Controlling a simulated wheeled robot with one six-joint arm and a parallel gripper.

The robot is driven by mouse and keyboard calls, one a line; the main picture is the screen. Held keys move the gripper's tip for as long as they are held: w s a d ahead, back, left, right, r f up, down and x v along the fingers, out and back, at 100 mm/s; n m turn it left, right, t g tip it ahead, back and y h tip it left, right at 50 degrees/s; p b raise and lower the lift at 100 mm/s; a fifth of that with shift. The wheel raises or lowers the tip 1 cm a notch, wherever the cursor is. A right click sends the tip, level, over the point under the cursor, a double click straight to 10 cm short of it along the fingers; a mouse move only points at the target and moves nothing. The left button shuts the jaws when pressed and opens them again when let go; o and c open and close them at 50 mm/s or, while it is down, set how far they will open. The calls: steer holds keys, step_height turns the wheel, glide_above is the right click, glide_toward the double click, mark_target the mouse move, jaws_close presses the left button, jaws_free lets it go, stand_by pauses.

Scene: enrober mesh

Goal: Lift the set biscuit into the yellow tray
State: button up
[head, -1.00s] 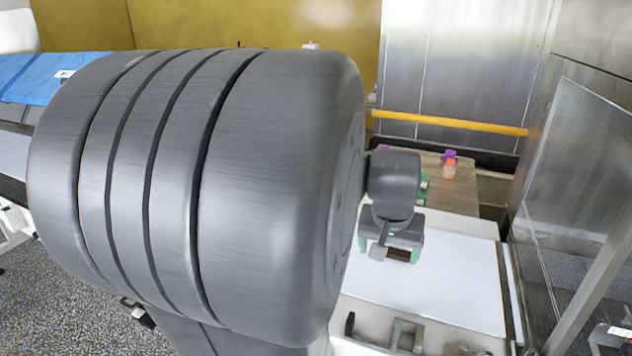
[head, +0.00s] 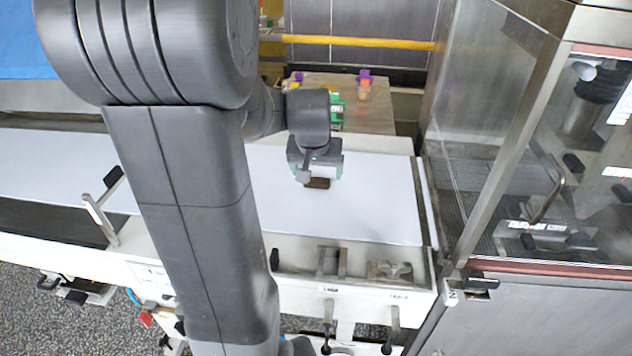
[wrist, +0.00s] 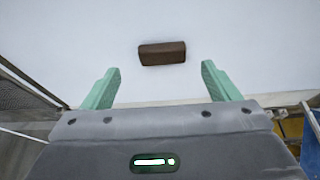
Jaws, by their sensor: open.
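The biscuit, a dark brown bar (head: 317,184), lies on the white belt (head: 375,205), partly hidden by my gripper in the head view. In the wrist view the whole biscuit (wrist: 162,53) shows, lying crosswise beyond the fingertips, roughly centred between them. My gripper (wrist: 161,73) is open and empty, its two green fingers apart and not touching the biscuit. In the head view my gripper (head: 316,170) is over the belt just behind the biscuit. I cannot make out the yellow tray for sure; a yellow patch (wrist: 292,127) shows at the wrist view's right edge.
A brown table (head: 350,95) with small purple and orange items (head: 364,82) stands behind the belt. A yellow rail (head: 360,42) runs behind it. A glazed steel machine (head: 480,150) bounds the right. The belt around the biscuit is clear.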

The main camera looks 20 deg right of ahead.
mark_target(317, 181)
steer(key=shift+p+x, duration=0.3)
steer(key=shift+x, duration=2.05)
steer(key=shift+w+a, duration=0.1)
steer(key=c, duration=0.9)
